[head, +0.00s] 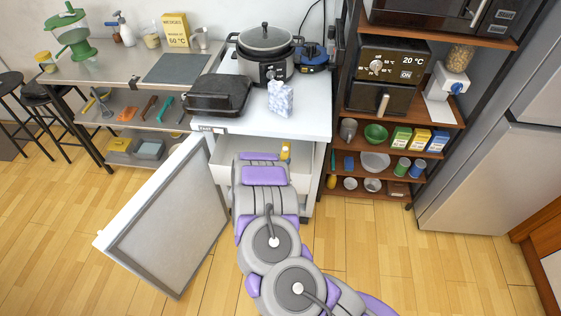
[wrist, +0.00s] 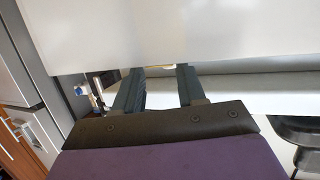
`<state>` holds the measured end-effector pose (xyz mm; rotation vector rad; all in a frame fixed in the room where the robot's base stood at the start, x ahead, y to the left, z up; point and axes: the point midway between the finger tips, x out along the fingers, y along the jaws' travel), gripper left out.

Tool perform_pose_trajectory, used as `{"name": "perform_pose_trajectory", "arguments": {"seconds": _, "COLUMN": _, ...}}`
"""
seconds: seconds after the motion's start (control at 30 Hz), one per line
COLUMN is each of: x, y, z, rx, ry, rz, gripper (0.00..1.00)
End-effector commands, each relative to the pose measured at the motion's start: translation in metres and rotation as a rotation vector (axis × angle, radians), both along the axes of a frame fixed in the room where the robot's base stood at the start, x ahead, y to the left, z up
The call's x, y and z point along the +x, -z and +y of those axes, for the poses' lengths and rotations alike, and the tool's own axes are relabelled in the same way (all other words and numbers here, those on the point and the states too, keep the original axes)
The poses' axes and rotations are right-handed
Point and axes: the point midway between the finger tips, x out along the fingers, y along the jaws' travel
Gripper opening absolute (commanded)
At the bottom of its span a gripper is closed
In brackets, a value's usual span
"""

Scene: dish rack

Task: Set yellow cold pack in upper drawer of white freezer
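The white freezer (head: 302,203) stands under the white counter, its door (head: 170,222) swung open to the left. Its upper compartment shows a pale drawer (head: 222,172), partly hidden by my arm. A small yellow item (head: 285,150), which looks like the yellow cold pack, shows at the drawer's top right, just right of my arm's end; I cannot tell exactly how it rests. My gripper (wrist: 158,72) has its two fingers apart with nothing seen between them. The fingertips are close to or against a white panel (wrist: 200,35). In the head view my arm hides the fingers.
On the counter above are a black grill (head: 217,95), a pressure cooker (head: 266,52) and a patterned white-blue item (head: 280,98). A wooden shelf unit (head: 365,195) stands close at right. The open door limits the left side. The wooden floor (head: 390,270) is clear at front right.

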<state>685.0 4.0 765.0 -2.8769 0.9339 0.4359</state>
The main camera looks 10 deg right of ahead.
Motion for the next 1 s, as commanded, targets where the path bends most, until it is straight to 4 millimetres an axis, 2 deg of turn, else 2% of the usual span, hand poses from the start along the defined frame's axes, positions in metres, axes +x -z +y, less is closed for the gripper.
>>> {"name": "perform_pose_trajectory", "arguments": {"seconds": 0.03, "x": 0.0, "y": -0.001, "z": 0.0, "rx": 0.0, "ry": 0.0, "rz": -0.001, "gripper": 0.44}}
{"name": "perform_pose_trajectory", "arguments": {"seconds": 0.27, "x": 0.0, "y": -0.001, "z": 0.0, "rx": 0.0, "ry": 0.0, "rz": -0.001, "gripper": 0.66}}
{"name": "perform_pose_trajectory", "arguments": {"seconds": 0.57, "x": 0.0, "y": -0.003, "z": 0.0, "rx": 0.001, "ry": 0.0, "rz": -0.001, "gripper": 0.66}}
{"name": "perform_pose_trajectory", "arguments": {"seconds": 0.7, "x": 0.0, "y": -0.017, "z": 0.001, "rx": 0.003, "ry": 0.0, "rz": -0.002, "gripper": 0.66}}
{"name": "perform_pose_trajectory", "arguments": {"seconds": 1.0, "x": -0.048, "y": -0.033, "z": 0.037, "rx": 0.003, "ry": -0.004, "rz": 0.003, "gripper": 0.66}}
